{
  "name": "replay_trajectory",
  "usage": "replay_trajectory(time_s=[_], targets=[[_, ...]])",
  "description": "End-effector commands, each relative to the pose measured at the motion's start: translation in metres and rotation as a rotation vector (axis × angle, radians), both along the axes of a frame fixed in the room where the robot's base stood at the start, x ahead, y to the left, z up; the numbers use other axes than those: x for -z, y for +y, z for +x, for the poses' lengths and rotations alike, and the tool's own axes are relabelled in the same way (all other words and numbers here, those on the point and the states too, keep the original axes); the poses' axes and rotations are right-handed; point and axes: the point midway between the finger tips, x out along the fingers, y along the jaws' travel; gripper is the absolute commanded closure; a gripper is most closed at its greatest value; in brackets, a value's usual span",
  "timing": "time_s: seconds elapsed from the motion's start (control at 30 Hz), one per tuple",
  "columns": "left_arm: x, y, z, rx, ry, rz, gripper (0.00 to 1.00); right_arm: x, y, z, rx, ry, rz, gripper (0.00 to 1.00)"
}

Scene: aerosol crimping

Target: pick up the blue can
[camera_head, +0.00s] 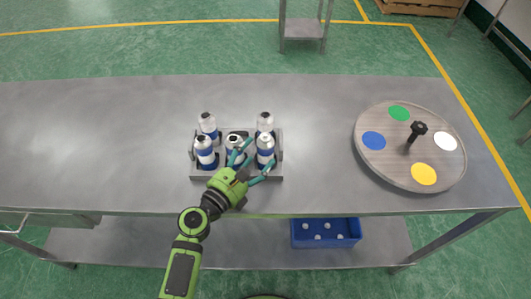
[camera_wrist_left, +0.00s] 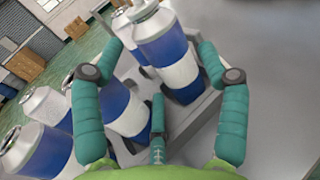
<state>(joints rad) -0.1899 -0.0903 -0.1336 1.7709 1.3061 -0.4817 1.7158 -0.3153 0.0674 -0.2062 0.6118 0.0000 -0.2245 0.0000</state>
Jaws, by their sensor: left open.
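Several cans with silver tops and blue and white bands stand upright in a grey rack (camera_head: 207,176) on the metal table. The front right can (camera_head: 265,153) is just ahead of my left gripper (camera_head: 258,154), with the open fingers to either side of it. In the left wrist view this can (camera_wrist_left: 172,58) stands between the spread teal fingers (camera_wrist_left: 156,62); no clear grip shows. The front middle can (camera_head: 234,153) is close beside the left finger. The front left can (camera_head: 205,155), back left can (camera_head: 208,124) and back right can (camera_head: 265,122) stand clear of the fingers. My right gripper is out of view.
A round turntable (camera_head: 384,168) with green, blue, white and yellow spots and a black knob (camera_head: 417,129) stands at the table's right. A blue bin (camera_head: 325,242) with several small pale pieces sits on the lower shelf. The table (camera_head: 90,130) is bare left of the rack.

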Motion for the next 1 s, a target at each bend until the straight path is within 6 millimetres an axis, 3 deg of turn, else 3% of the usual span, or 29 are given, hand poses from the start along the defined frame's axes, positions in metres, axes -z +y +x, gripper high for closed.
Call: replay_trajectory(time_s=[0.13,0.4,0.43,0.53,0.57,1.0], targets=[[0.0,-0.011,0.016,0.001,0.0,-0.001,0.26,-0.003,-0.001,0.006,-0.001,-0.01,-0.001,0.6],[0.001,-0.013,0.019,0.0,-0.001,0.001,0.26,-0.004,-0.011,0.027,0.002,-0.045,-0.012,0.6],[0.001,-0.013,0.019,0.0,0.0,0.001,0.3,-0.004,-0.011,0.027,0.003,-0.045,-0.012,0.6],[0.001,-0.013,0.019,0.0,0.0,0.001,0.7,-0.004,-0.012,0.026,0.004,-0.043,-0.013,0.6],[0.001,-0.013,0.019,0.0,0.0,0.001,0.77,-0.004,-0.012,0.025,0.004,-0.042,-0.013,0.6],[-0.004,-0.013,0.019,0.001,-0.001,0.0,0.78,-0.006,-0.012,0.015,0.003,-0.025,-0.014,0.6]])
